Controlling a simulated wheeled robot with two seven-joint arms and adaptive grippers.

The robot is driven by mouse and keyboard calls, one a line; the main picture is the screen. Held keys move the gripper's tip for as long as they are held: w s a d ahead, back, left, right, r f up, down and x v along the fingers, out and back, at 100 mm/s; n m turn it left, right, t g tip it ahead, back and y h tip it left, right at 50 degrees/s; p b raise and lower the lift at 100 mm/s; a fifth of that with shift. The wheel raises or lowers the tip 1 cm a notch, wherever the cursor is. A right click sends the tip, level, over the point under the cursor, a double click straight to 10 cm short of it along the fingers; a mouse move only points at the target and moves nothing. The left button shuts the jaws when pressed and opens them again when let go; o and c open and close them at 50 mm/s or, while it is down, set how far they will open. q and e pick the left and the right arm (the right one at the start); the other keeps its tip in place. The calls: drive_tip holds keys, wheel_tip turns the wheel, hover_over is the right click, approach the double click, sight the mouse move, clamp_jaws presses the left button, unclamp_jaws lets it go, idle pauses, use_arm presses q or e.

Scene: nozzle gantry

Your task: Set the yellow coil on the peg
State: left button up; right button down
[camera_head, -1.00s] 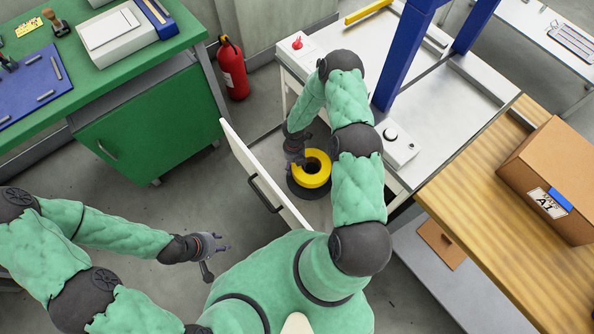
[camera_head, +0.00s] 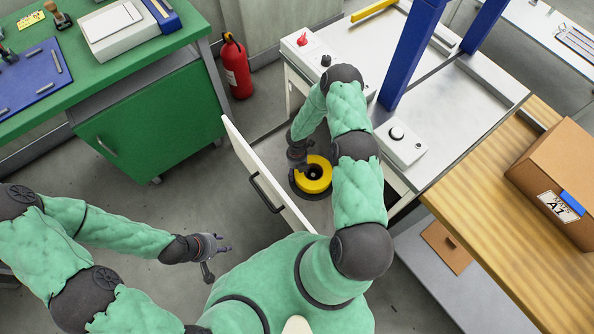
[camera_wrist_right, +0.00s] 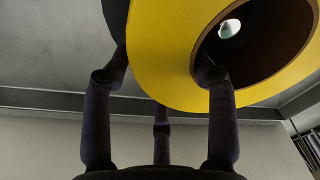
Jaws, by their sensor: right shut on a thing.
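The yellow coil (camera_head: 316,186) is a thick ring in the open drawer area in the head view, above or on a dark round base (camera_head: 298,190). It fills the top of the right wrist view (camera_wrist_right: 165,50), with a dark bore and a small bright spot inside it. My right gripper (camera_head: 300,166) is at the coil's left side, partly hidden by my arm. In the wrist view its fingers (camera_wrist_right: 163,85) reach up to the coil's edge and are shut on it. I cannot make out a peg clearly. My left gripper (camera_head: 224,243) is open and empty, left of the drawer.
The drawer's white front (camera_head: 262,178) with its black handle stands left of the coil. A grey bench (camera_head: 440,110) with blue posts lies behind. A cardboard box (camera_head: 560,165) sits on a wooden table at right. A fire extinguisher (camera_head: 235,68) stands at the back.

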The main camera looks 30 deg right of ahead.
drive_tip(key=shift+f+b, duration=0.5)
drive_tip(key=shift+f, duration=0.05)
drive_tip(key=shift+c, duration=1.9)
unclamp_jaws()
drive_tip(key=shift+r, duration=0.1)
drive_tip(key=shift+r+p, duration=0.5)
drive_tip(key=shift+p, duration=0.1)
wheel_tip(320, 180, up, 12)
drive_tip(key=w+p, duration=0.1)
drive_tip(key=p, duration=0.4)
drive_tip(key=shift+d, duration=0.35)
drive_tip(key=shift+w, duration=0.1)
